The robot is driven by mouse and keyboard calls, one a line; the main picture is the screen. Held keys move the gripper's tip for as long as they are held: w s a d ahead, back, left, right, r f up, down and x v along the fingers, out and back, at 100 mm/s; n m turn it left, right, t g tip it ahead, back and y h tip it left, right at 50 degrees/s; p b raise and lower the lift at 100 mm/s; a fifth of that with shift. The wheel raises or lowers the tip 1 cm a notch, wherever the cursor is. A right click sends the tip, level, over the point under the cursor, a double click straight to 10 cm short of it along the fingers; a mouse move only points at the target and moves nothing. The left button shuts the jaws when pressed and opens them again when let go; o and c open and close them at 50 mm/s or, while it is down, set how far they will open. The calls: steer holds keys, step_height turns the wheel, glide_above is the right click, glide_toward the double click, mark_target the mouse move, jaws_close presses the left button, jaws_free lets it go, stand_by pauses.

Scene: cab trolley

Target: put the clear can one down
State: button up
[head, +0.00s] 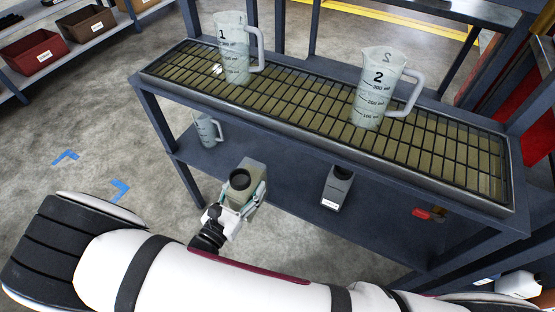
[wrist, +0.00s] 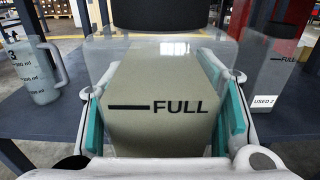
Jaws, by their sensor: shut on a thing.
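The clear can (head: 252,174) has a black cap, a "FULL" mark and beige contents. My gripper (head: 238,203) is shut on it, with the teal pads against its two sides. The can also fills the middle of the wrist view (wrist: 160,82) and looks upright. In the head view it shows at the front edge of the lower shelf (head: 290,207). Its base is hidden, so I cannot tell whether it touches the shelf.
A second can (head: 338,188), labelled "USED 2" in the wrist view (wrist: 268,72), stands to the right on the lower shelf. Jug 3 (head: 208,131) stands at the left. Jugs 1 (head: 233,55) and 2 (head: 376,90) stand on the upper grating. Shelf between the cans is clear.

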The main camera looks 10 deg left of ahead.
steer(key=f+b+x, duration=0.3)
steer(key=x, duration=1.4)
steer(key=shift+f+b, duration=0.2)
steer(key=shift+b, duration=0.2)
steer(key=shift+f, duration=0.1)
steer(key=o, duration=1.7)
steer(key=shift+f, duration=0.15)
steer(key=p+v, duration=0.2)
steer(key=v, duration=1)
